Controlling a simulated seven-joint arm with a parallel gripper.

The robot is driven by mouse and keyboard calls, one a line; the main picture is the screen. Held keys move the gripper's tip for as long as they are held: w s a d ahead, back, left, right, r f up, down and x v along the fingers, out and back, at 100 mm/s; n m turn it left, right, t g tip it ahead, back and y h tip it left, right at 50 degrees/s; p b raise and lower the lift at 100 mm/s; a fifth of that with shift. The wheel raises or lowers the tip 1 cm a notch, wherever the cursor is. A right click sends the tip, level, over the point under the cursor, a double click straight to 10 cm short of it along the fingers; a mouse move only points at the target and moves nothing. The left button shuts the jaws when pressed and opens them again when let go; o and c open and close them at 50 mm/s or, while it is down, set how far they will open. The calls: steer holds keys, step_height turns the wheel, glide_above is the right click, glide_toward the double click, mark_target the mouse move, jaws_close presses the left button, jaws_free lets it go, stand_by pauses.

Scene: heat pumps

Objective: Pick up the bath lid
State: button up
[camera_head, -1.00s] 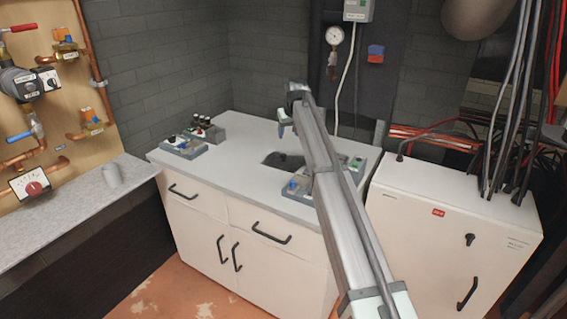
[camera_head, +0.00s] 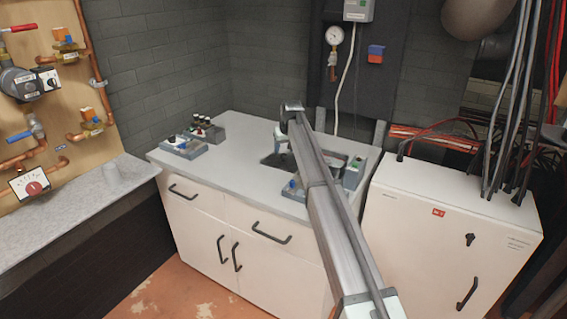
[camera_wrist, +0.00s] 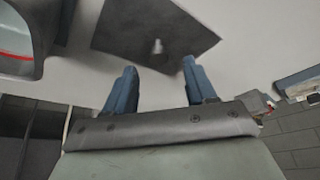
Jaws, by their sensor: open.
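The bath lid (camera_wrist: 130,30) is a dark flat square plate with a small pale knob (camera_wrist: 158,47) in its middle, in the upper middle of the wrist view. In the head view the dark lid area (camera_head: 270,159) is on the white worktop, partly hidden by my arm. My gripper (camera_wrist: 159,68) is open, with two blue fingers and nothing between them. In the wrist view the knob appears just beyond the fingertips, between them. In the head view my gripper (camera_head: 281,138) is over the dark area; the exact gap cannot be told.
The white worktop (camera_head: 235,165) has control boxes at left (camera_head: 182,147) and a box with a blue knob in front (camera_head: 294,188). Another box (camera_head: 354,173) is at right. A white cabinet (camera_head: 420,235) with cables stands to the right. The worktop's left front is clear.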

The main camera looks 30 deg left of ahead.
mark_target(284, 155)
steer(key=x, duration=0.4)
steer(key=shift+d+f, duration=0.2)
steer(key=shift+f, duration=0.1)
jaws_close()
